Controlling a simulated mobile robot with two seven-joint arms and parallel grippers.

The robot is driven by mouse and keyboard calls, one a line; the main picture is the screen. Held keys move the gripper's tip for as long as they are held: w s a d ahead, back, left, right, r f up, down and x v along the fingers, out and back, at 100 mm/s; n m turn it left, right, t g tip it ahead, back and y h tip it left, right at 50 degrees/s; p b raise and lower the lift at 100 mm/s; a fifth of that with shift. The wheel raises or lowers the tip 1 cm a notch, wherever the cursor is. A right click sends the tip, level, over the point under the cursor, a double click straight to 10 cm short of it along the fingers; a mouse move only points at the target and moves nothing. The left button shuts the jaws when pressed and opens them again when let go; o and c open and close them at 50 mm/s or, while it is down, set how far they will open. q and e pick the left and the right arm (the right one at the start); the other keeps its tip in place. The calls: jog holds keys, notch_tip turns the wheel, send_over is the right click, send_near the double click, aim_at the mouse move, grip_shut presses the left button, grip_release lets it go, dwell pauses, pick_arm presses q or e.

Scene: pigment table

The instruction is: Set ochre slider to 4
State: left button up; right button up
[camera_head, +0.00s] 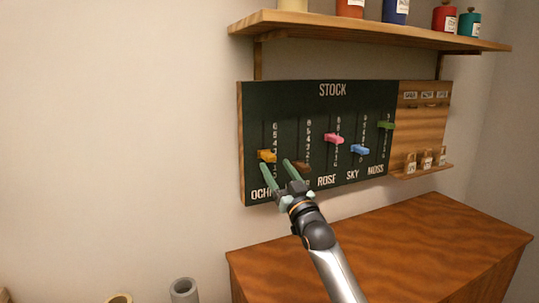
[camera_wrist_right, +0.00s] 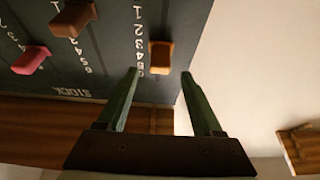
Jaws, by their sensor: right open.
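The dark STOCK board (camera_head: 290,100) hangs on the wall with five sliders. The ochre slider (camera_head: 267,156) is an orange-yellow block at the far left, partway along its numbered track; its exact number cannot be told. In the right wrist view, where the board is upside down, the ochre slider (camera_wrist_right: 160,57) shows beside the upper-middle numbers. My right gripper (camera_head: 277,166) is open in front of the board, just below the ochre slider. In the right wrist view its green fingertips (camera_wrist_right: 160,73) stand to either side of the slider, with nothing held. My left gripper is out of view.
The brown slider (camera_head: 302,168) is close to the right finger. The pink (camera_head: 334,138), blue (camera_head: 360,149) and green (camera_head: 386,125) sliders are farther right. A shelf (camera_head: 350,32) with jars is above, and a wooden cabinet (camera_head: 390,250) is below. The wall left of the board is clear.

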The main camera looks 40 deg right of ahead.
aim_at(272, 160)
jog(key=shift+p+x, duration=0.3)
jog(key=shift+x, duration=2.45)
grip_shut()
